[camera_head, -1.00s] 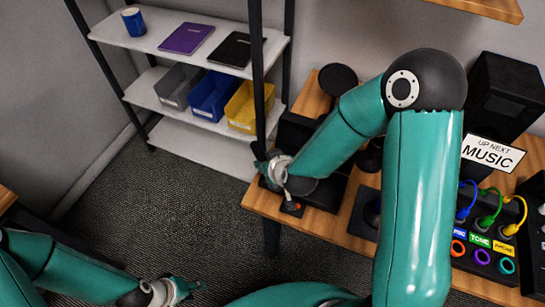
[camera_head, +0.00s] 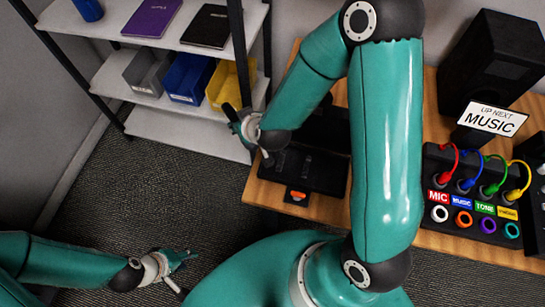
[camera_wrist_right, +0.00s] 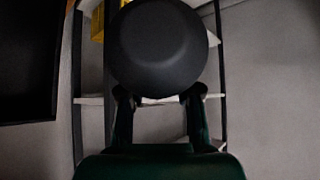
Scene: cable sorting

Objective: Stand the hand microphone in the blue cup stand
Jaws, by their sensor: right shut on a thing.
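The blue cup stand (camera_head: 88,10) is on the shelf's top board at the upper left of the head view. My right gripper (camera_head: 236,120) is in front of the shelf unit, above the left end of the desk. In the right wrist view its fingers (camera_wrist_right: 158,102) are shut on a dark, round-headed thing, which looks like the hand microphone (camera_wrist_right: 157,45).
A purple book (camera_head: 152,18) and a black book (camera_head: 206,26) lie on the top board right of the cup stand. Grey, blue and yellow bins stand below. A black case (camera_head: 305,170), a speaker (camera_head: 490,60) and a cable panel (camera_head: 470,205) are on the desk.

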